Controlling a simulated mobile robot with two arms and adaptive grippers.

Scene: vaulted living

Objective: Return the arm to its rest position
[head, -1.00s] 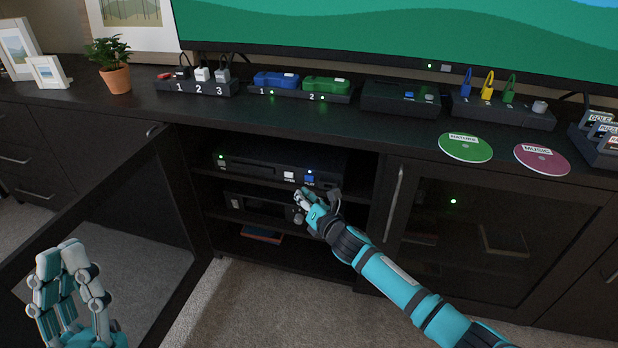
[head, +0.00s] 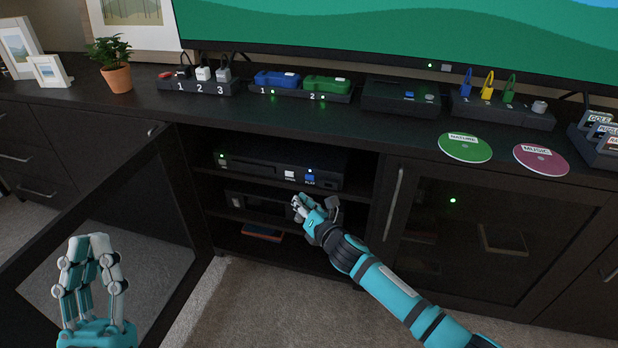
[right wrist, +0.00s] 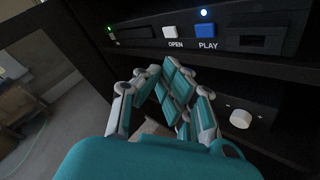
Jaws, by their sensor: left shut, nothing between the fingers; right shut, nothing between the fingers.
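My right gripper (head: 300,207) is shut and empty in front of the open cabinet compartment, below the disc player (head: 280,168). In the right wrist view its closed fingers (right wrist: 165,85) are just below the player's white OPEN button (right wrist: 169,32) and blue PLAY button (right wrist: 205,31). The right arm (head: 390,285) reaches in from the lower right. My left gripper (head: 90,245) is raised at the lower left, in front of the open cabinet door (head: 120,240), with its fingertips together and nothing between them.
A second device (head: 260,205) sits on the shelf below the player. The closed glass door (head: 490,240) is right of my arm. The console top holds a plant (head: 116,76), a green NATURE disc (head: 465,147) and a purple MUSIC disc (head: 541,160). Carpet (head: 240,300) in front is clear.

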